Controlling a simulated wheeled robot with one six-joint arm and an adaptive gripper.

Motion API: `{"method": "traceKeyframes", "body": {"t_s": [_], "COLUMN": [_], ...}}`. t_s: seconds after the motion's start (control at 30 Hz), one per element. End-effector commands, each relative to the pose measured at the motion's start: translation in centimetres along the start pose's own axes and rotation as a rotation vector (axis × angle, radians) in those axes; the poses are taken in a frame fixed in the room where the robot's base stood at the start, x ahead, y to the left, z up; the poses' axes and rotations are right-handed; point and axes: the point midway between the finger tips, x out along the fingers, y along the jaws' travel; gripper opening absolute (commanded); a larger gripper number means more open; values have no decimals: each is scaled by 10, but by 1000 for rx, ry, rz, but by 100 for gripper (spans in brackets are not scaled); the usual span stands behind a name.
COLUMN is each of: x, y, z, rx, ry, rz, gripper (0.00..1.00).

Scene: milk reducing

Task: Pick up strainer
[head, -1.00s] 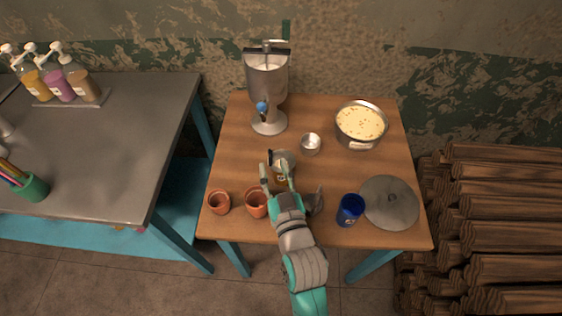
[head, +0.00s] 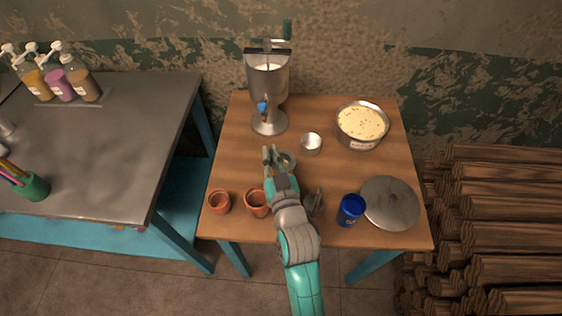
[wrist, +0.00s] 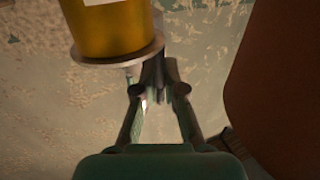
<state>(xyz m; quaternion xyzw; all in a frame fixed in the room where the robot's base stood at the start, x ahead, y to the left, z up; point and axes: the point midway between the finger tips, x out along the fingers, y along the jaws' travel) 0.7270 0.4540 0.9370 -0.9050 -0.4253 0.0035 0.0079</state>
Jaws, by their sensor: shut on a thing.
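My gripper (head: 270,157) is near the middle of the wooden table, at the left side of a small round grey piece (head: 287,161), which looks like the strainer. In the wrist view, the gripper's fingers (wrist: 158,80) are closed on a thin dark piece, apparently the strainer's handle, beside a round grey rim (wrist: 120,56). An amber jar (wrist: 110,25) with a pale label meets that rim. In the head view my arm hides most of the jar. I cannot tell whether the strainer rests on the jar or is lifted.
A steel dispenser (head: 268,85) stands behind, with a small metal cup (head: 311,142) and a pot (head: 361,142) to its right. Clay cups (head: 219,203), a grey metal piece (head: 315,203), a blue cup (head: 350,211) and a grey lid (head: 390,203) sit near the front edge.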

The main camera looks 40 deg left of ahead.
Motion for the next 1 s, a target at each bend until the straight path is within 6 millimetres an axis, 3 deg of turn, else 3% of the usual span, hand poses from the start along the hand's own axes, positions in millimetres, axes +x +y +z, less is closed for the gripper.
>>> {"method": "traceKeyframes", "body": {"t_s": [0.27, 0.7, 1.0], "x": [0, 0, 0], "y": [0, -1, -2], "z": [-4, -78, -100], "rx": [0, 0, 0], "ry": [1, 5, 0], "rz": [0, 0, 0], "gripper": [0, 0, 0]}}
